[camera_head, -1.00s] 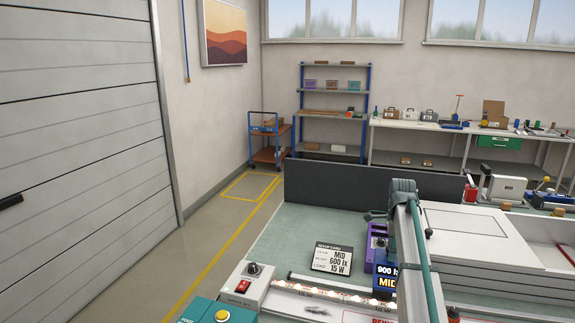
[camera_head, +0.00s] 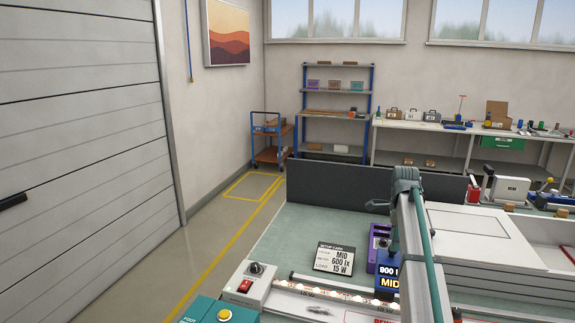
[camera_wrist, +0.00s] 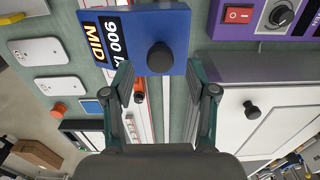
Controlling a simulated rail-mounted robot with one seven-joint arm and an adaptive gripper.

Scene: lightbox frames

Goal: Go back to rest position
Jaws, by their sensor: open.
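My gripper (camera_wrist: 162,88) is open in the wrist view, its two fingers spread apart with nothing between them. Ahead of the fingertips is a blue block (camera_wrist: 160,30) with a dark round knob and a label reading 900 and MID; I cannot tell whether a fingertip touches it. The same blue block (camera_head: 388,281) shows in the head view, just below my arm's end. My arm crosses the right of the bench in the head view, and the fingers are hidden there.
A setup card (camera_head: 341,258) reading MID, 600 lx, 15 W lies on the green bench. A purple box (camera_head: 379,240) stands behind the blue block. A lit strip (camera_head: 335,293) and a switch box (camera_head: 248,285) are in front. A dark panel (camera_head: 335,191) closes the bench's back.

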